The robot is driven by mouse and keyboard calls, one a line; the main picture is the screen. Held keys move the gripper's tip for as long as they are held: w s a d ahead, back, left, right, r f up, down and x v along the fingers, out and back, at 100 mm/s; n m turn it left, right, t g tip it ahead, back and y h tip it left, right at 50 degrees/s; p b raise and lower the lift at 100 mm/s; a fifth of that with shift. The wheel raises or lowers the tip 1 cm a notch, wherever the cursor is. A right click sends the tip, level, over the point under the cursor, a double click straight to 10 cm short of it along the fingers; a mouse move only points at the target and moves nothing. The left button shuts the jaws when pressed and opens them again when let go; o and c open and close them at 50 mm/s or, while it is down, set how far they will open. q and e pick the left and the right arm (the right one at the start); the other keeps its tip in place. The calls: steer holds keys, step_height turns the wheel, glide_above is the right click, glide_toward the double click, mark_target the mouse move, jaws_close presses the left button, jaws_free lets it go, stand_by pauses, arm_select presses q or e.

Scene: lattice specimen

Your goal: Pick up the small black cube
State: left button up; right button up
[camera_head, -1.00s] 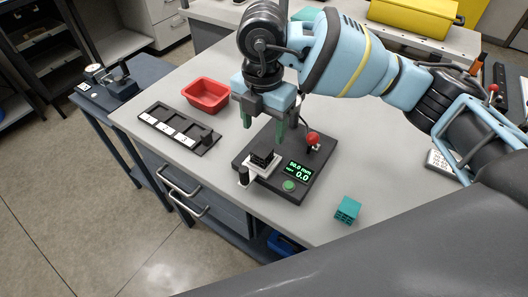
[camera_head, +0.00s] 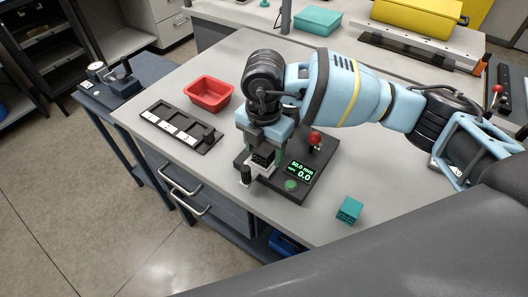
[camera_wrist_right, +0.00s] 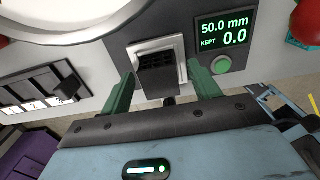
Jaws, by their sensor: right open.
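The small black cube (camera_head: 263,157) has a lattice-like face and sits on a light square plate on a dark testing device (camera_head: 296,195). It also shows in the right wrist view (camera_wrist_right: 157,68), between the fingers. My right gripper (camera_head: 264,152) is low over the plate, its green fingers open on either side of the cube. In the right wrist view my right gripper (camera_wrist_right: 161,82) shows a gap between each finger and the cube. Part of the cube is hidden by the gripper in the head view. My left gripper is not in view.
The device has a red-knobbed lever (camera_head: 315,138), a green button (camera_head: 291,185) and a display reading 50.0 mm and 0.0. A black slotted tray (camera_head: 181,128), red bin (camera_head: 209,91) and teal cube (camera_head: 349,209) stand around it.

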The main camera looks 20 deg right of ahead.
mark_target(264, 148)
steer(key=c, duration=1)
steer(key=shift+c, duration=0.3)
steer(key=shift+r, duration=0.1)
steer(key=shift+r, duration=0.5)
step_height(264, 148, up, 2)
steer(key=shift+r, duration=0.15)
steer(key=s+d+r, duration=0.1)
steer(key=s, duration=1.5)
steer(key=shift+r+p, duration=0.25)
steer(key=shift+p, duration=0.2)
steer(key=shift+d, duration=0.1)
